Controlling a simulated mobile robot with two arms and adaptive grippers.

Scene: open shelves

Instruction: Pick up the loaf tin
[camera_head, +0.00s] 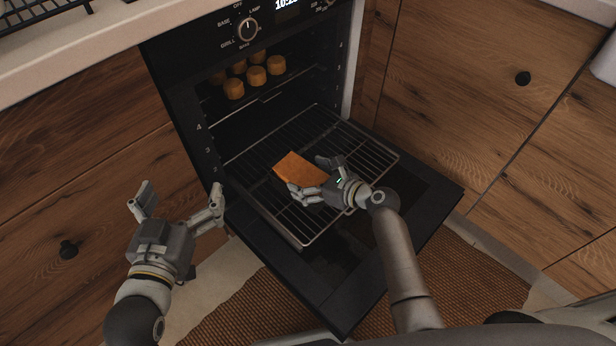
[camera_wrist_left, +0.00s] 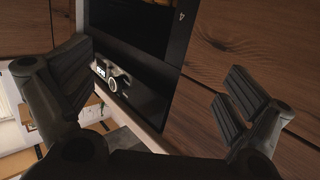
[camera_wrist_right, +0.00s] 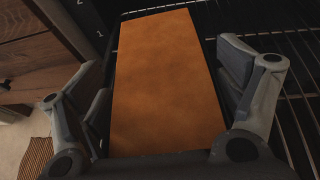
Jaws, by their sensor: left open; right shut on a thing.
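An orange-brown loaf-shaped block (camera_head: 297,168), which I take as the loaf tin with its loaf, is over the pulled-out oven rack. No separate tin wall can be made out. My right gripper (camera_head: 307,174) is shut on its near right end, one finger on each side. In the right wrist view the block (camera_wrist_right: 165,85) fills the space between the fingers and stretches away from the palm. I cannot tell whether it rests on the rack or is just above it. My left gripper (camera_head: 178,200) is open and empty, left of the open oven door.
The wire rack (camera_head: 345,150) sticks out over the lowered oven door (camera_head: 430,190). Several small golden rolls (camera_head: 255,76) sit on a higher level inside the oven. Wooden cabinets (camera_head: 85,160) flank it on both sides. A woven mat (camera_head: 465,270) lies on the floor.

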